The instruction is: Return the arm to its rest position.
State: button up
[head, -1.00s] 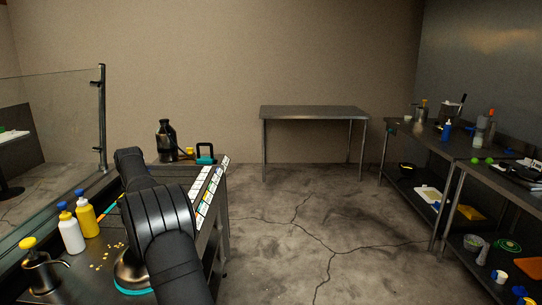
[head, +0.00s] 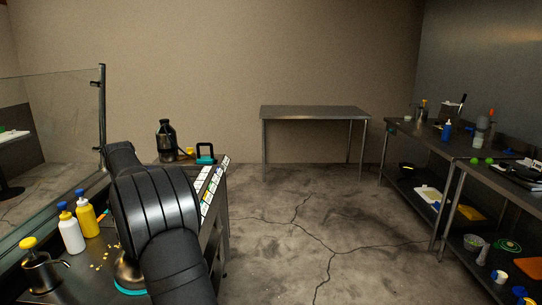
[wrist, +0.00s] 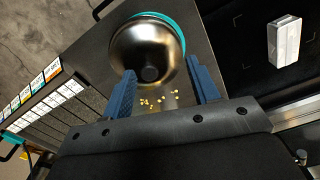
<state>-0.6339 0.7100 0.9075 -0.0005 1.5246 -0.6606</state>
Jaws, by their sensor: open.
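My gripper (wrist: 160,92) shows in the wrist view with its two blue fingers spread apart and nothing between them. A shiny metal dome (wrist: 146,50) with a teal rim lies beyond the fingertips, and small yellow bits are scattered on the dark surface near it. In the head view my dark arm rises over the counter on the left. It hides my gripper and much of the dome (head: 128,276), whose teal edge shows at the bottom.
White (head: 71,233) and yellow (head: 86,218) bottles and a yellow-topped pump container (head: 40,272) stand left of my arm. A glass screen (head: 50,125) borders the counter. A dark jug (head: 166,140) stands at its far end. Open floor (head: 300,240) lies to the right.

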jog(key=s+a+f+n, duration=0.1)
jog(key=s+a+f, duration=0.1)
jog(key=s+a, duration=0.4)
jog(key=s+a+f+n, duration=0.2)
jog(key=s+a, duration=0.4)
jog(key=s, duration=0.9)
jog(key=shift+a+f, duration=0.15)
jog(key=shift+f, duration=0.35)
jog(key=w+d+r+m, duration=0.1)
jog(key=w+d+r, duration=0.1)
jog(key=w+d, duration=0.3)
jog(key=w+d+r+m, duration=0.1)
jog(key=w+d, duration=0.4)
jog(key=w, duration=0.8)
jog(key=shift+r, duration=0.75)
